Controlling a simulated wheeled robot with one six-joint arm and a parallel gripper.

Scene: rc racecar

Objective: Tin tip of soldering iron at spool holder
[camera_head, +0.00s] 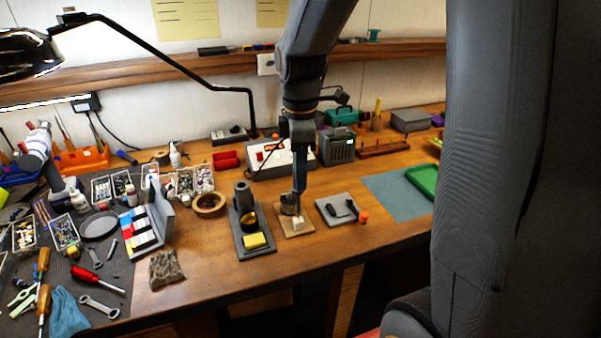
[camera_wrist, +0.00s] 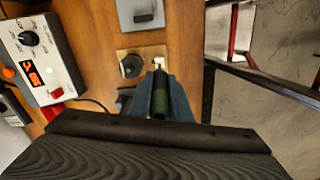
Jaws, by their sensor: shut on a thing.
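In the head view my gripper (camera_head: 299,197) points down over the spool holder. The spool holder is a light wooden base (camera_head: 288,233) carrying a dark grey round spool (camera_head: 290,207) and a small white block (camera_head: 298,223). In the wrist view the spool (camera_wrist: 131,66) is left of the iron's front end, and the white block (camera_wrist: 159,63) is just beyond that end. I cannot tell whether the tip touches anything.
A grey stand (camera_head: 257,251) with a yellow sponge (camera_head: 255,241) is left of the spool holder. A grey tray (camera_head: 328,217) with black parts is right of it. The white soldering station (camera_head: 268,170) with orange display stands behind. The table's front edge is close. Bare wood lies around.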

